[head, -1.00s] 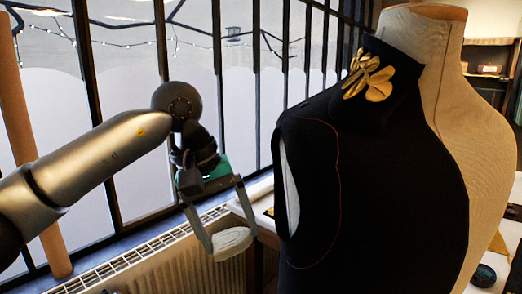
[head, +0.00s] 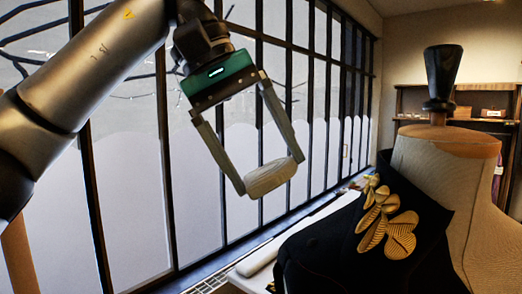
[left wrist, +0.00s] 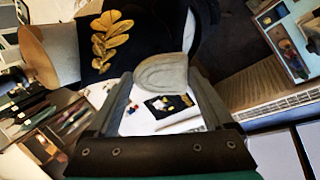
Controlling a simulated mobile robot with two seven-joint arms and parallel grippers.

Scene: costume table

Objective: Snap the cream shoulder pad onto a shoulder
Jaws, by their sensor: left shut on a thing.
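My left gripper (head: 270,177) is shut on the cream shoulder pad (head: 272,178), which sits between its fingertips in the air left of the dress form. The pad also shows in the left wrist view (left wrist: 161,75), between the fingers and in front of the dark garment. The dress form (head: 480,215) wears a black garment (head: 330,250) with a gold leaf ornament (head: 388,222) near the collar. In the head view the pad is higher than the garment's near shoulder and apart from it. My right gripper is not in view.
A barred window (head: 240,140) runs along the left and back. A white-topped table (head: 262,257) lies behind the form. Shelves (head: 475,105) stand at the back right. The left wrist view shows a table (left wrist: 145,120) with small colourful items. The air between pad and form is clear.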

